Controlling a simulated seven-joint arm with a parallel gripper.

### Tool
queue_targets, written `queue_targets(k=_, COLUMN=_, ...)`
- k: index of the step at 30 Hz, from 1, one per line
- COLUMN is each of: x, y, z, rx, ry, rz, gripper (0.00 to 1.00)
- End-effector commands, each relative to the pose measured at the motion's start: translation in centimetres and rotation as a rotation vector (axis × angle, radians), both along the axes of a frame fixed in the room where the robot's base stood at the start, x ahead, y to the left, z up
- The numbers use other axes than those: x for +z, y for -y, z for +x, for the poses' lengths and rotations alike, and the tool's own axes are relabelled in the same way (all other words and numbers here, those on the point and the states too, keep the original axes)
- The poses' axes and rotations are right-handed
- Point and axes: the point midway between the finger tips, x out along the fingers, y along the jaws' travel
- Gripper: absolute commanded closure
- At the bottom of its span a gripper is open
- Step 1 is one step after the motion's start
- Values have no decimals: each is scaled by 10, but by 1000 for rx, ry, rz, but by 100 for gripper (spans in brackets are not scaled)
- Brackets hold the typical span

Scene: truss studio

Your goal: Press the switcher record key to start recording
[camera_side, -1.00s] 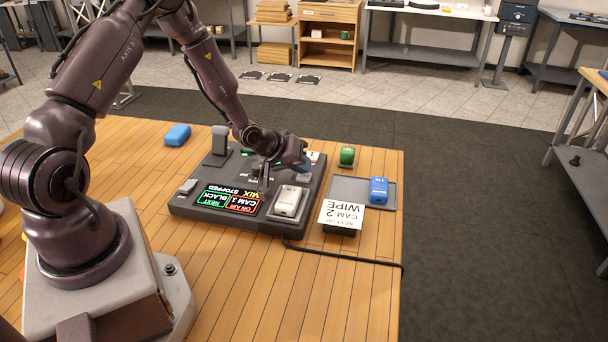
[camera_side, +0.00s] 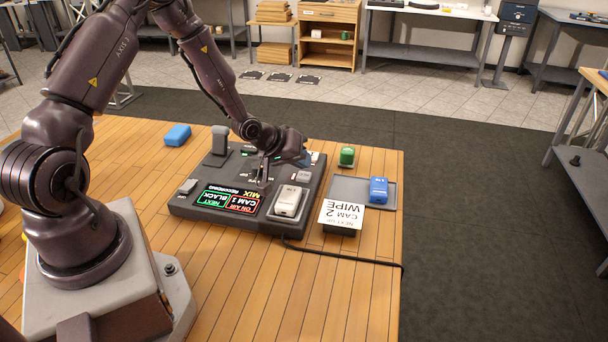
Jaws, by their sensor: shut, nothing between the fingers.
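The switcher (camera_side: 248,222) is a dark console on the wooden table. Its screen (camera_side: 229,200) appears upside down and reads "RECORDING", "MIX", "ON AIR CAM 1" and "NEXT BLACK". My gripper (camera_side: 264,184) is shut and empty, pointing down over the middle of the switcher just behind the screen. I cannot tell whether its fingertips touch a key. The record key cannot be made out; the gripper and arm cover part of the key area.
A light grey block (camera_side: 288,201) sits on the switcher's front right. A "CAM 2 WIPE" card (camera_side: 341,215) stands right of it. A grey tray (camera_side: 348,190) holds a blue block (camera_side: 379,189). A green object (camera_side: 347,155) and another blue block (camera_side: 177,135) lie behind. A cable (camera_side: 345,258) crosses the front.

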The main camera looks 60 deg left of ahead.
Motion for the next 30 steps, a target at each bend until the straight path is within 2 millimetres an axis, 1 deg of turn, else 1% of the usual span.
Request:
queue_targets(k=8, x=3, y=0, z=0, rx=1, ry=1, rz=0, gripper=100)
queue_targets(k=21, x=45, y=-1, z=0, rx=1, ry=2, rz=0, gripper=100)
queue_targets(k=25, x=50, y=0, z=0, rx=0, ry=0, rz=0, gripper=100)
queue_targets(k=30, x=50, y=0, z=0, rx=0, ry=0, rz=0, gripper=100)
